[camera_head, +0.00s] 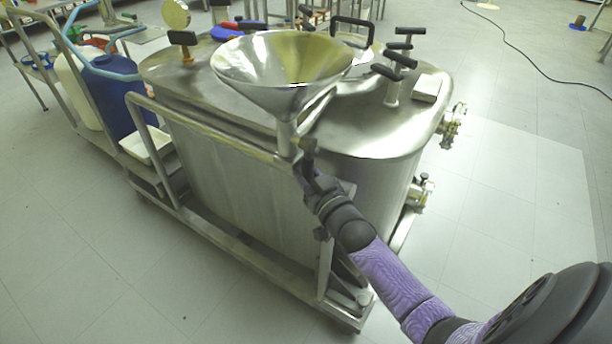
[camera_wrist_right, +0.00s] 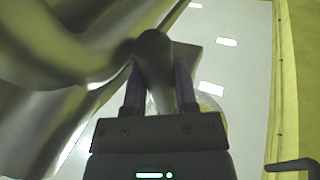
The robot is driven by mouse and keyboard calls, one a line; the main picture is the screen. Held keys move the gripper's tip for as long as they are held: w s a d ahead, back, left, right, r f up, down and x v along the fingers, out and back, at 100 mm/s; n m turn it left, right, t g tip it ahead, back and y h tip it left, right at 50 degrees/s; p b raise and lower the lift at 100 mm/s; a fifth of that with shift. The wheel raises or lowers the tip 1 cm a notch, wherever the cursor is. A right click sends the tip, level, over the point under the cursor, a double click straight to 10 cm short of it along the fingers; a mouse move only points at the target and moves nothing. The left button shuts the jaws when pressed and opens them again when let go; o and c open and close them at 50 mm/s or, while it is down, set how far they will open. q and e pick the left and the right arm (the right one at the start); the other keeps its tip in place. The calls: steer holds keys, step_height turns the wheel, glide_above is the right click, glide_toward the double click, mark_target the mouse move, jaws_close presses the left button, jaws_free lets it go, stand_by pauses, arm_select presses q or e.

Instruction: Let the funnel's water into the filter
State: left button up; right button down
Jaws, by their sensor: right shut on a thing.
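A large steel funnel (camera_head: 268,98) stands mouth up at the front edge of the steel filter vessel (camera_head: 235,165). Its narrow stem (camera_head: 286,138) points down in front of the vessel's side wall. I cannot make out the water level in it. My right gripper (camera_head: 308,172) is at the lower end of the stem. In the right wrist view my right gripper (camera_wrist_right: 158,95) is shut on a dark rounded handle (camera_wrist_right: 154,58), seen end-on between the fingers. The stem's outlet is hidden. My left gripper is not in view.
The vessel sits in a wheeled steel frame (camera_head: 222,252). Black-handled fittings (camera_head: 395,70) stand on its lid, and valves (camera_head: 452,122) stick out at right. A blue drum (camera_head: 112,92) and white tray (camera_head: 146,143) are at left. The floor in front is clear.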

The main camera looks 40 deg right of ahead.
steer(key=shift+c, duration=2.4)
jaws_free()
steer(key=shift+o, duration=0.4)
steer(key=shift+s, duration=0.1)
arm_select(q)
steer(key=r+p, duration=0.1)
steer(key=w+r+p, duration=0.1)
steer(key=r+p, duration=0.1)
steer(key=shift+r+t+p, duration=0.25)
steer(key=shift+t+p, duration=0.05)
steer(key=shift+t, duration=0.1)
arm_select(e)
steer(key=s, duration=0.9)
steer(key=shift+s+a+f, duration=0.35)
steer(key=shift+a+f, duration=0.05)
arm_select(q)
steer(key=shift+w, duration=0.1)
